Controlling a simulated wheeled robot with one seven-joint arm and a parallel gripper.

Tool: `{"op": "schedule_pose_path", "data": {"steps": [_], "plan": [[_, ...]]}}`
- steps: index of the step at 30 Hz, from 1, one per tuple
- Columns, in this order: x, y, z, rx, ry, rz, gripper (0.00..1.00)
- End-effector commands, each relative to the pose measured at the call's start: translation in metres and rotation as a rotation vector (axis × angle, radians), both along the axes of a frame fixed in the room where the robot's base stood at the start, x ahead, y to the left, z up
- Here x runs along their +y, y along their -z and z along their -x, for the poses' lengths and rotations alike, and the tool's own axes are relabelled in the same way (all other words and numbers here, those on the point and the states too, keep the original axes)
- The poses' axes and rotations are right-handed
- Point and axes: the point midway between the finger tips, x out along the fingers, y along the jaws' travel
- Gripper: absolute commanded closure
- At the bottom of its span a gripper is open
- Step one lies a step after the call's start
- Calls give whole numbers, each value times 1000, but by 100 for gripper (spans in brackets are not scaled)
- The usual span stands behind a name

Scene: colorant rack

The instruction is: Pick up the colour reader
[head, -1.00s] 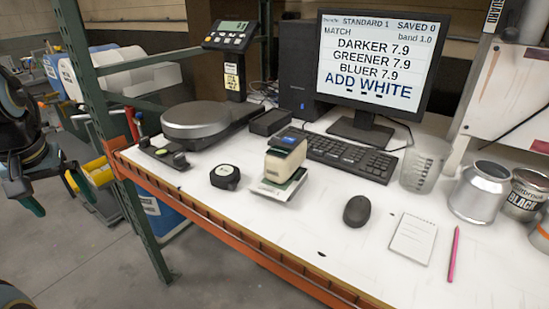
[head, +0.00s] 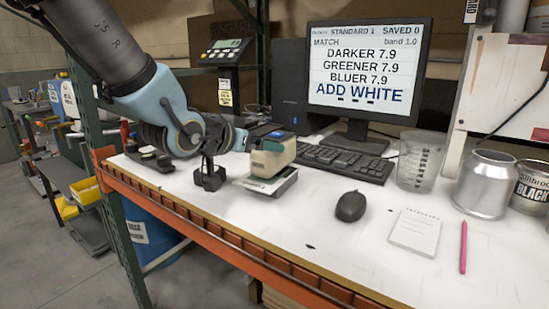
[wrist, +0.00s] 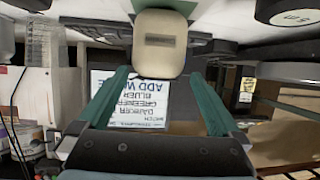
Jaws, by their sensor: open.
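The colour reader (head: 272,157) is a beige and dark green handheld device standing on a small white pad with a green patch on the bench. My gripper (head: 238,140) has come in from the left, just left of the reader, partly hidden by my own wrist. In the upside-down wrist view, my gripper (wrist: 160,76) has its two teal fingers spread wide with nothing between them. The reader's beige body (wrist: 160,45) shows centred just beyond the fingertips, in line with the gap. I cannot tell the exact distance, but no contact shows.
A keyboard (head: 343,162) and monitor (head: 367,75) stand behind the reader. A mouse (head: 350,206), notepad (head: 414,231) and clear beaker (head: 420,160) are to the right. The bench in front of the reader is clear.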

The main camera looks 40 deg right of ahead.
Motion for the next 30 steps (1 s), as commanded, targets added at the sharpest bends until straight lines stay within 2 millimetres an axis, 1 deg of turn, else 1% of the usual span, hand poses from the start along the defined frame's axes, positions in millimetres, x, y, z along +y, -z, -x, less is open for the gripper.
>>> {"op": "schedule_pose_path", "data": {"steps": [1, 3, 8, 15, 18, 21, 28, 30], "plan": [[-6, 3, -2, 2, 1, -1, 0], [-11, 5, -4, 1, 0, -1, 0], [-20, 7, -6, 1, -1, -2, 0], [-52, 13, -13, 3, -1, -2, 0], [-60, 17, -16, 2, 0, -3, 0], [-64, 19, -18, 0, -1, -1, 0], [-64, 20, -19, -1, -3, -1, 0], [-64, 20, -19, -1, -3, -1, 8]]}}
